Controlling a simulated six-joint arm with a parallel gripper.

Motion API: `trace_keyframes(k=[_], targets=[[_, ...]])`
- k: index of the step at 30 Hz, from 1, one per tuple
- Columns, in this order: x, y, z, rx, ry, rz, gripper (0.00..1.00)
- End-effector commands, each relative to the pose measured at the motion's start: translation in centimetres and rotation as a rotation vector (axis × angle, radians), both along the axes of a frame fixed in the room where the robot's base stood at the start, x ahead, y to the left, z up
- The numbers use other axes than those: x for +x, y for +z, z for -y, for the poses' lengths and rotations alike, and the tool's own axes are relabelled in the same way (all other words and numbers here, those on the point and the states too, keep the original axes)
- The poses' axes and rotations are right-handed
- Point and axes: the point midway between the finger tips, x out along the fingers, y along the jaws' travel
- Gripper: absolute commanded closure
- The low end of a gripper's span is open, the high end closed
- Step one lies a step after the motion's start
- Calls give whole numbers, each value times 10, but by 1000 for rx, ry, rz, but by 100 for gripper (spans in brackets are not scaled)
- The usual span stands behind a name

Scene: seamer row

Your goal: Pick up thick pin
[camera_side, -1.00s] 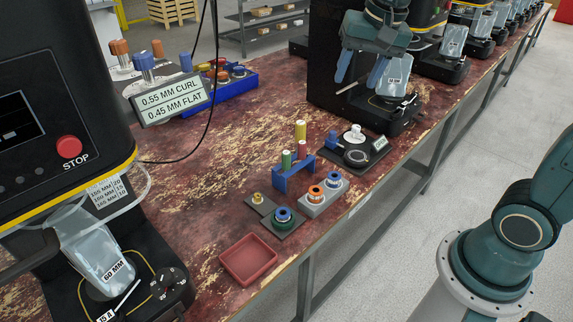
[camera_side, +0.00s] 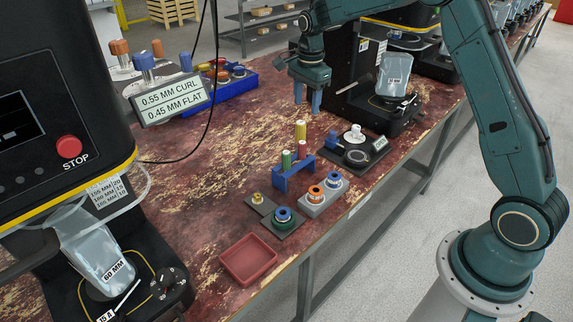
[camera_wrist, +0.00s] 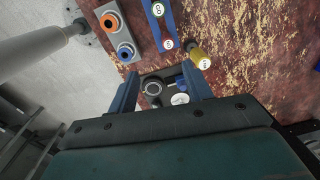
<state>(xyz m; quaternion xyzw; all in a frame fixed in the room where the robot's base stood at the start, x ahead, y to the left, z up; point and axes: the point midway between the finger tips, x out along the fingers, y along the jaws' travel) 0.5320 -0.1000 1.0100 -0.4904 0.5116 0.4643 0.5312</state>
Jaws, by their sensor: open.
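A blue pin rack (camera_side: 281,183) stands mid-table and holds a green pin (camera_side: 286,161) and a red pin (camera_side: 302,149). A yellow pin (camera_side: 300,130) stands upright behind the red one and looks the tallest. In the wrist view the yellow pin (camera_wrist: 200,58) looks the widest, its lettered top facing me, just off the end of the rack (camera_wrist: 171,22). The red pin's top (camera_wrist: 168,43) is close by. My gripper (camera_side: 308,103) is open and empty, pointing down above the table behind the pins. Its two fingers (camera_wrist: 160,74) show apart in the wrist view.
A grey block (camera_side: 323,202) with orange and blue rings is right of the rack. A dark gauge plate (camera_side: 357,158) lies behind it. A ring plate (camera_side: 270,218) and an empty red tray (camera_side: 248,260) are in front. Seamer machines stand left and back right.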

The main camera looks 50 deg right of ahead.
Motion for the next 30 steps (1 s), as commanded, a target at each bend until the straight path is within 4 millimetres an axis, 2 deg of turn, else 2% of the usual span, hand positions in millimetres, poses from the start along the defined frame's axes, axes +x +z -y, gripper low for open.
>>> trace_keyframes(k=[1,6,10,20,23,30], targets=[[6,-12,4,4,-37,-13,50],[17,-38,12,10,-135,-36,50],[21,-47,15,13,-169,-43,50],[21,-53,15,12,-176,-45,50],[21,-62,15,12,-175,-47,50],[21,-96,15,13,-175,-48,50]])
